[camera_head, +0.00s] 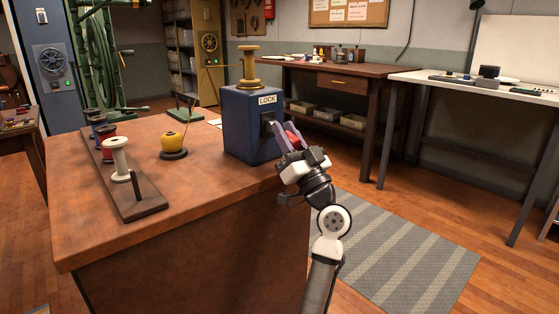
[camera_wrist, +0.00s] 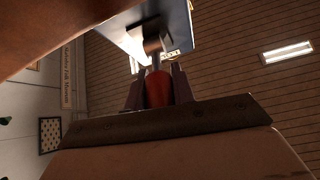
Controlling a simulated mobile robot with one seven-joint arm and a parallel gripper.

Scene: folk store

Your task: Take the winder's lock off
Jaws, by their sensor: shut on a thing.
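The winder (camera_head: 250,125) is a dark blue box marked LOCK (camera_head: 267,100), with a pale yellow spool (camera_head: 248,65) upright on top. A lever with a red handle (camera_head: 293,136) sticks out of its right side from a dark slot. My gripper (camera_head: 287,140) is at that side of the box, shut on the red handle. In the wrist view the red handle (camera_wrist: 158,88) sits between the two fingers, and the winder's face (camera_wrist: 130,32) is just beyond. The fingers partly hide the handle, so the lever's exact position is hard to tell.
The winder stands near the right edge of a brown table (camera_head: 200,205). On it are a yellow spool (camera_head: 174,142) on a dark base and a wooden rack (camera_head: 140,202) with several spools. A striped rug (camera_head: 400,250) lies on the floor at right. A workbench (camera_head: 345,70) stands behind.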

